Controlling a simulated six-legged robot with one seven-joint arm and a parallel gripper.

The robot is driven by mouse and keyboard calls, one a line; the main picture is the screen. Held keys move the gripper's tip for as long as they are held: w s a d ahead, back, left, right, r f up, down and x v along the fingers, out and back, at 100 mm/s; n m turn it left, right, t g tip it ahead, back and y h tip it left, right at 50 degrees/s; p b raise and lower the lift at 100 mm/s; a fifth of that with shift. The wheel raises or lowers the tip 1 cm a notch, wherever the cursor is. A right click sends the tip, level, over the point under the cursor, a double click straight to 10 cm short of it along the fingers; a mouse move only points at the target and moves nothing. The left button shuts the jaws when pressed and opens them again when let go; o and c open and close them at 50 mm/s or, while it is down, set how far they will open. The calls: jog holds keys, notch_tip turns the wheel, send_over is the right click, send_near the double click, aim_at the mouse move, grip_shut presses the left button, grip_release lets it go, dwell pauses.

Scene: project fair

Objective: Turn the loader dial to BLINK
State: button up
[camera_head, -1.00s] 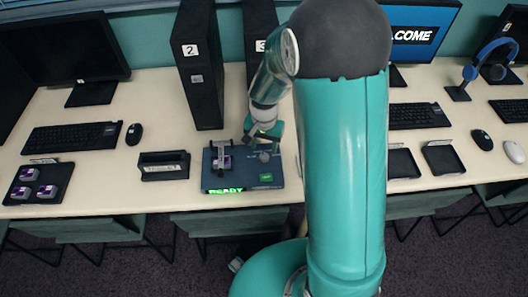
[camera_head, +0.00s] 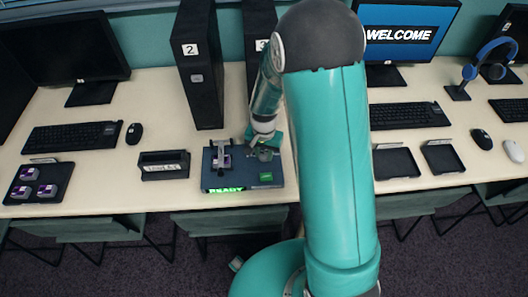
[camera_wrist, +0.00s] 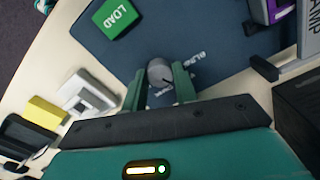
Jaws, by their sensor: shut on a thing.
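The loader (camera_head: 208,178) is a dark blue box on the desk, with a green READY display on its front edge. Its grey round dial (camera_head: 264,155) also shows in the wrist view (camera_wrist: 160,72), with a pointer line on top. My gripper (camera_head: 264,150) reaches down over the dial. In the wrist view my gripper (camera_wrist: 158,80) has its two green fingers on either side of the dial, shut on it. A BLINK label (camera_wrist: 188,57) is printed beside the dial. Another label is partly hidden by a finger. The green LOAD button (camera_wrist: 115,18) is nearby.
A clamp (camera_head: 221,155) with a purple part stands on the loader's left. A black labelled holder (camera_head: 164,165) sits left of the loader. A tray (camera_head: 20,172) of purple-grey parts lies farther left. Black towers (camera_head: 198,75) stand behind. Empty trays (camera_head: 397,162) lie right of my arm.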

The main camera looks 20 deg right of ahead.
aim_at(264, 155)
jog(key=shift+n, duration=0.5)
jog(key=n, duration=0.3)
jog(key=shift+n, duration=2.5)
jog(key=shift+r, duration=0.1)
jog(key=o, duration=1)
jog(key=shift+c, duration=0.2)
notch_tip(264, 155, up, 14)
